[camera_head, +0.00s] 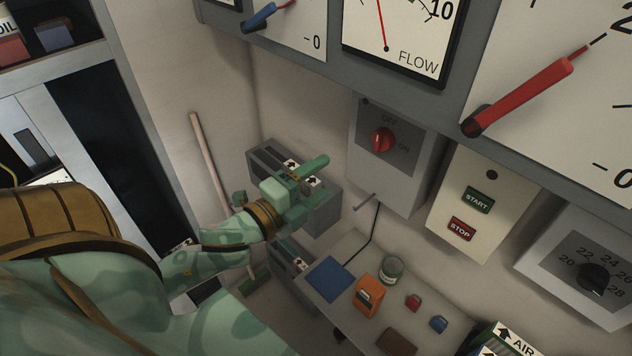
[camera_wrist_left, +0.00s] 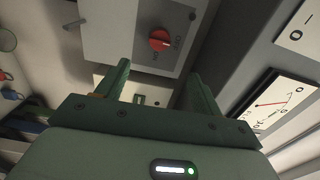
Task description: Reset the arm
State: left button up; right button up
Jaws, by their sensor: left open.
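My left gripper (camera_head: 314,182) is pale green and reaches out from the lower left in the head view. It is in front of a grey wall-mounted box, left of the box with the red knob. In the left wrist view its two fingers (camera_wrist_left: 158,80) stand apart with nothing between them. The red OFF/ON knob (camera_wrist_left: 159,40) shows beyond the fingertips there, and also in the head view (camera_head: 383,140). The gripper hides part of the grey wall-mounted box (camera_head: 322,214). My right gripper is in neither view.
Large gauges (camera_head: 404,33) hang above. A START/STOP panel (camera_head: 484,196) and a numbered dial box (camera_head: 585,262) are at the right. Below, a small table (camera_head: 352,320) holds a blue mat, an orange box, a green can and small items. A broom (camera_head: 208,150) leans behind the arm.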

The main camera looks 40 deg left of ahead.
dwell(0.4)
pick_arm(q)
jog(key=s+a+f+n+g+y+b, duration=0.1)
jog(key=s+a+f+n+g+b, duration=0.15)
jog(key=f, duration=1.05)
jog(key=s+a+f+n+g+y+b, duration=0.1)
jog(key=s+a+f+n+g, duration=0.25)
jog(key=f, duration=1.05)
jog(key=s+a+f+n+g+y+b, duration=0.2)
jog(key=s+f+n, duration=0.15)
jog(key=f, duration=0.95)
jog(key=s+d+f+n+g+b, duration=0.2)
jog(key=s+f+n+g+b, duration=0.15)
jog(key=s+f, duration=0.7)
jog(key=s+d+f+n+g+b, duration=0.1)
jog(key=s+f+n+g+b, duration=0.2)
jog(key=s+f, duration=0.7)
jog(key=s+d+f+g+b, duration=0.1)
jog(key=s+d+f+b, duration=0.1)
jog(key=d+f+b, duration=0.2)
jog(key=s+d+f+g+h+b, duration=0.1)
jog(key=s+d+f+b, duration=0.2)
jog(key=f, duration=0.8)
jog(key=shift+d+b, duration=0.7)
jog(key=shift+b, duration=0.2)
